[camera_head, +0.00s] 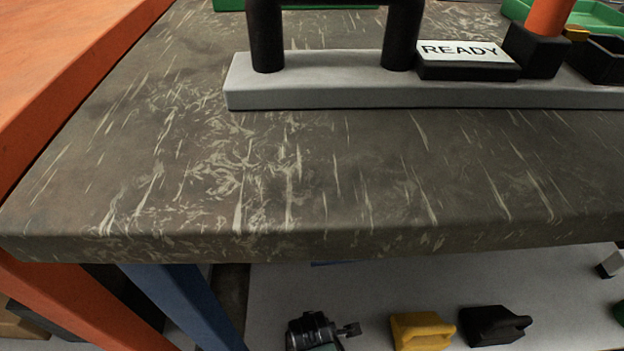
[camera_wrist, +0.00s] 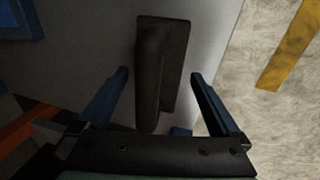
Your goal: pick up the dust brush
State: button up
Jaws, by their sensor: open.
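A dark block with a raised long handle (camera_wrist: 176,48), which I take for the dust brush, lies on a pale grey surface in the wrist view. My gripper (camera_wrist: 159,74) is open, with one blue finger on each side of the handle. Gaps show between the fingers and the handle; height above it is hard to judge. In the head view, a black handled block (camera_head: 492,326) and a similar yellow one (camera_head: 421,331) sit on the low grey shelf; I cannot tell whether the black one is the same thing. Bristles are not visible.
The dark worktop (camera_head: 300,170) overhangs the low shelf (camera_head: 560,290). On it stand a grey base (camera_head: 310,95) with black posts and a READY sign (camera_head: 465,52). An orange beam (camera_head: 60,70) runs at left. Speckled floor with a yellow stripe (camera_wrist: 291,45) shows right in the wrist view.

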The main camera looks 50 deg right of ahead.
jog(key=shift+f, duration=0.1)
jog(key=shift+c, duration=0.2)
jog(key=c, duration=1.5)
notch_tip(320, 180, up, 10)
jog(key=p, duration=0.6)
jog(key=shift+p, duration=0.4)
jog(key=shift+c, duration=0.2)
